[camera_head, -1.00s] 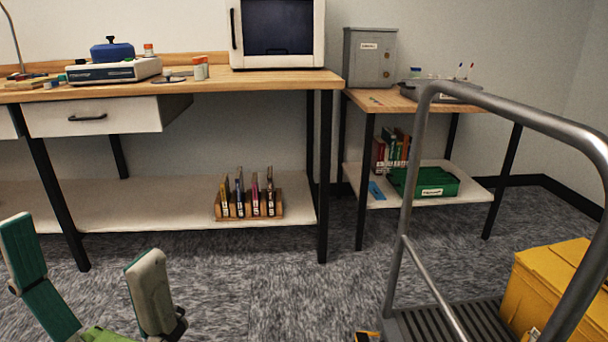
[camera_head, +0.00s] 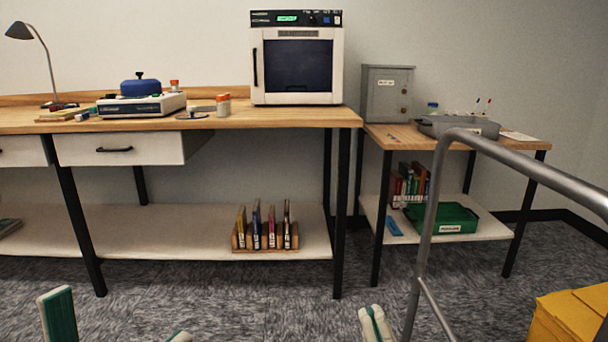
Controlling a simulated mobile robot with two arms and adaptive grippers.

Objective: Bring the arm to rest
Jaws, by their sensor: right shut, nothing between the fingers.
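My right gripper (camera_head: 374,324) shows at the bottom edge, right of the middle. Its pale fingertips with green are together, with nothing between them. My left gripper (camera_head: 118,314) is at the bottom left. Its two fingers stand well apart with nothing seen between them, and one finger shows only its tip. Both grippers are in front of the long workbench (camera_head: 230,118), over the carpet in the picture. Neither is seen touching anything. The rest of both arms is out of frame.
A cart's grey metal handle (camera_head: 425,215) rises at the right, with a yellow box (camera_head: 572,318) beside it. A side table (camera_head: 400,139) with a green bin (camera_head: 441,217) stands behind. The carpet (camera_head: 270,290) between bench and grippers looks clear.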

